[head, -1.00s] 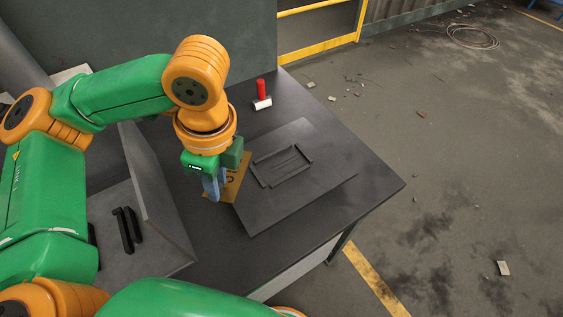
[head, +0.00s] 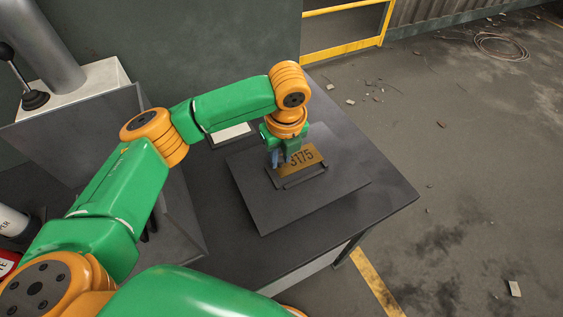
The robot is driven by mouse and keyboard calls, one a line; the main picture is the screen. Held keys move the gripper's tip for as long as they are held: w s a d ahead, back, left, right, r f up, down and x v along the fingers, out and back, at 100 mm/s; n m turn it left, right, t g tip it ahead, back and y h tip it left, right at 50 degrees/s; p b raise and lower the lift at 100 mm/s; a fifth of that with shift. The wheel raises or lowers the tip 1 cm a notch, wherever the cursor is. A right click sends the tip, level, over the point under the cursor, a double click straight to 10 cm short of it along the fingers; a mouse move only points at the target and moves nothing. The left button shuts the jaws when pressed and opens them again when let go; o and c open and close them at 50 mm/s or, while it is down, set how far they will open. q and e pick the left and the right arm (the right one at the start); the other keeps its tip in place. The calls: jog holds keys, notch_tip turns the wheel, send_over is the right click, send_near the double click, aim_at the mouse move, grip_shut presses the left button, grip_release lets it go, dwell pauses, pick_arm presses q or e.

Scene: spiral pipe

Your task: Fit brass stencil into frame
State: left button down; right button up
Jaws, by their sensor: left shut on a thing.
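The brass stencil (head: 308,157), a flat yellow plate with cut-out characters reading about "S175", is in the head view over the dark frame. My left gripper (head: 278,158) is shut on its left end. The frame (head: 304,178) is a raised dark rim on a flat grey plate (head: 270,216). Its near edge shows in front of the stencil; its far side is mostly hidden by the stencil and gripper. I cannot tell whether the stencil touches the frame. My right gripper is not in view.
The grey plate lies on a dark table (head: 380,190), whose right edge is clear. A pale flat thing (head: 231,134) lies behind my left arm. A grey panelled box (head: 85,140) stands at the left. A yellow rail (head: 345,47) stands beyond the table.

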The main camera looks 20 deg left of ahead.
pick_arm(q)
jog(key=shift+f+p, duration=0.45)
jog(key=shift+f, duration=1.25)
jog(key=c, duration=0.7)
grip_release()
jog(key=shift+r, duration=0.1)
notch_tip(320, 180, up, 12)
jog(key=s+d, duration=0.1)
jog(key=shift+d, duration=0.15)
jog(key=shift+s, duration=0.1)
